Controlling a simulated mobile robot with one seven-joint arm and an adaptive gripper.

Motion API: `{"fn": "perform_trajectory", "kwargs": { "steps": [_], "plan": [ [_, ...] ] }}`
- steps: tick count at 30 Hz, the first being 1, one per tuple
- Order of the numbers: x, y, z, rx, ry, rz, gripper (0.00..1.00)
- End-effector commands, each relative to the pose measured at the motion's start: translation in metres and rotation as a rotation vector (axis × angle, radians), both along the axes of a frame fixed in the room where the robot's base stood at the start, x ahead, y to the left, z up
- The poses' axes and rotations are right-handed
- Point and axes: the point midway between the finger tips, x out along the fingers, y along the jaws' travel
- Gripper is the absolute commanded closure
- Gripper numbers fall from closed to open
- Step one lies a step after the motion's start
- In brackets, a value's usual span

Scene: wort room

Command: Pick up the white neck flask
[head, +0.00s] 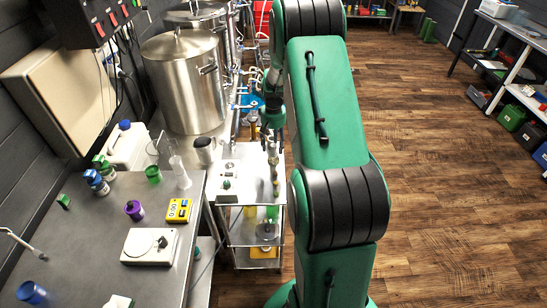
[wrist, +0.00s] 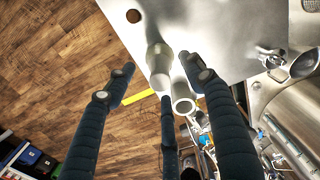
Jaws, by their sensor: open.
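A pale flask shape with a narrow upper part (head: 180,172) stands on the steel bench in the head view; I take it for the white neck flask. In the wrist view a pale bottle-like shape (wrist: 159,58) and a whitish open-mouthed tube (wrist: 183,102) show ahead of and between my fingers. I cannot tell whether either is that flask. My gripper (head: 272,165) is over the small cart, to the right of the bench. In the wrist view my gripper (wrist: 160,85) has its dark fingers spread. No grasp is visible.
Steel kettles (head: 185,85) stand behind the bench. A white jug (head: 127,145), a grey cup (head: 205,150), a green cup (head: 153,174), a purple-topped bottle (head: 134,210) and a yellow meter (head: 179,210) are on the bench. Wooden floor (head: 450,200) is clear at right.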

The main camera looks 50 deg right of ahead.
Motion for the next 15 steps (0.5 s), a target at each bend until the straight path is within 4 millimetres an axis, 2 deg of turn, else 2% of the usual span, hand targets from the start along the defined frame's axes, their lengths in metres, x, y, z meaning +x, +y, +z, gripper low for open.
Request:
{"fn": "perform_trajectory", "kwargs": {
  "steps": [1, 7, 15],
  "plan": [
    [0.000, 0.000, -0.009, 0.001, 0.002, 0.000, 0.47],
    [0.000, -0.001, -0.032, 0.000, 0.001, 0.000, 0.47],
    [0.000, -0.001, -0.040, 0.000, -0.001, 0.000, 0.47]
  ]
}}
